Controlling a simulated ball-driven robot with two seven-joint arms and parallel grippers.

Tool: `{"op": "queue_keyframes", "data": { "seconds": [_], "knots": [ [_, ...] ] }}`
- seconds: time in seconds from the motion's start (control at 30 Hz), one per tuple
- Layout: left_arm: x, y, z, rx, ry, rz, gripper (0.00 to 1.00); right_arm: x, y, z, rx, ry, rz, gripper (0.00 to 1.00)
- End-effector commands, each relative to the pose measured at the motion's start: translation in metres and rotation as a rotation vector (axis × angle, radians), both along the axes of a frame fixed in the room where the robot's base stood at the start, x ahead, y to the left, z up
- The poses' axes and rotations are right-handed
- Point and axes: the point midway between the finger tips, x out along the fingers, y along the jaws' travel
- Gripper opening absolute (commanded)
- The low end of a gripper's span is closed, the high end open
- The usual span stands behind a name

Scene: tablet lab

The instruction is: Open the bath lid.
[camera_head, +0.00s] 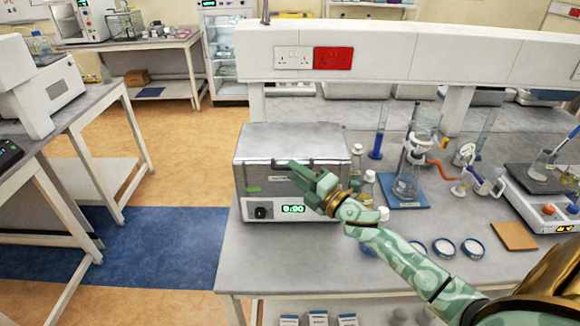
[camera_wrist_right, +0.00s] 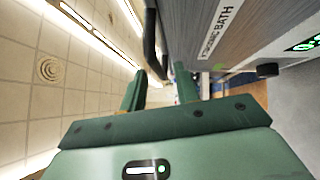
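The bath (camera_head: 262,180) is a grey metal box on the bench, with a black knob and a green display low on its front. Its lid (camera_head: 290,140) is on top and looks shut and level. My right gripper (camera_head: 298,173) is in front of the bath's upper front and hides part of it. In the right wrist view, the two green fingers (camera_wrist_right: 160,80) are apart with nothing between them. A dark bar handle (camera_wrist_right: 150,45) on the bath's face (camera_wrist_right: 205,30) lies just ahead of the fingertips; I see no clear contact. My left gripper is out of view.
Small bottles (camera_head: 368,187) stand close to the bath's right side. Glassware on a blue mat (camera_head: 405,198) and several round dishes (camera_head: 444,247) are farther right. A white shelf beam (camera_head: 410,50) runs behind and above the bench.

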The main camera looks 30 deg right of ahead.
Motion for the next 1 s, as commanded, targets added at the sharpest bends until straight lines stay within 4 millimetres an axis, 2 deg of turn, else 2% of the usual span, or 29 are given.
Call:
{"op": "queue_keyframes", "data": {
  "seconds": [0.1, 0.2, 0.5, 0.53, 0.63, 0.87, 1.0],
  "knots": [
    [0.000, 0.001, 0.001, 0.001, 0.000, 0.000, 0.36, 0.016, 0.004, 0.003, 0.001, -0.001, -0.001, 0.31],
    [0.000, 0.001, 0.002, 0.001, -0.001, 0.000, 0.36, 0.023, 0.006, 0.003, 0.001, -0.001, 0.000, 0.31],
    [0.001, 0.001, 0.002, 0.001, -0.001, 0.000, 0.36, 0.026, 0.007, 0.003, 0.002, 0.000, 0.000, 0.31],
    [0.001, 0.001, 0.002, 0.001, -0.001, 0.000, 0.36, 0.026, 0.007, 0.003, 0.002, 0.000, 0.000, 0.28],
    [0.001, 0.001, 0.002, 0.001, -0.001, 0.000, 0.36, 0.026, 0.007, 0.003, 0.002, 0.000, 0.000, 0.00],
    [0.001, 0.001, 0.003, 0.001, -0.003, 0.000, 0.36, 0.026, 0.006, 0.004, 0.002, 0.003, 0.000, 0.00],
    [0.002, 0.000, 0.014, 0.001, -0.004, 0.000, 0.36, 0.026, -0.002, 0.013, 0.013, 0.020, 0.000, 0.00]
  ]
}}
